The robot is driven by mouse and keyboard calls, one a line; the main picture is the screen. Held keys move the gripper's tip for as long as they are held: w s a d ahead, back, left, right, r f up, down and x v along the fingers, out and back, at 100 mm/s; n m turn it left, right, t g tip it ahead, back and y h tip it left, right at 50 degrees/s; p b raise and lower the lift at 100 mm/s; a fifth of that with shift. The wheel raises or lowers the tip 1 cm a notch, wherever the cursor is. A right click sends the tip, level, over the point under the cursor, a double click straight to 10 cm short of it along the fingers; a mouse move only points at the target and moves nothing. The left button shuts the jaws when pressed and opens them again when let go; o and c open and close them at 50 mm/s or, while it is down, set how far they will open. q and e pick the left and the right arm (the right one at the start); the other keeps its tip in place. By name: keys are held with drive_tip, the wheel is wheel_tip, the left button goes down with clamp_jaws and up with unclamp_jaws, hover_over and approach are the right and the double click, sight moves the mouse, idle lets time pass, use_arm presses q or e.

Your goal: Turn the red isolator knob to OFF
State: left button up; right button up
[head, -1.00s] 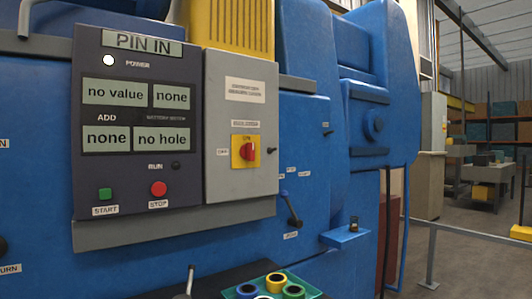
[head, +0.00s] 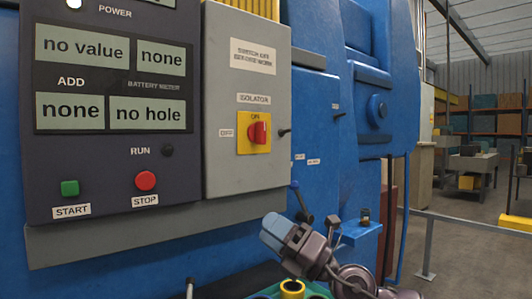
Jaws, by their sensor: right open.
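The red isolator knob (head: 260,132) sits on a yellow plate (head: 246,146) on the grey isolator box (head: 226,174). An ON label is above the knob and an OFF label (head: 226,132) is to its left. The knob's exact pointing is hard to read at this angle. My right gripper (head: 273,232) is in the lower middle, below the knob and apart from it. It is open, with nothing seen between its fingers. My left gripper is out of view.
The dark control panel (head: 108,165) left of the box has a green START button (head: 70,188) and a red STOP button (head: 145,181). A blue-knobbed lever (head: 300,200) stands behind my right gripper.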

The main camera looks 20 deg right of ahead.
drive_tip(key=w+r+n+g+h, duration=0.35)
drive_tip(key=r+n, duration=0.25)
drive_tip(key=r, duration=0.2)
drive_tip(key=t+h, duration=0.4)
drive_tip(key=h, duration=0.3)
approach(264, 127)
drive_tip(key=shift+m, duration=0.3)
drive_tip(key=x, duration=0.9)
drive_tip(key=shift+w, duration=0.25)
drive_tip(key=shift+c, duration=0.4)
clamp_jaws()
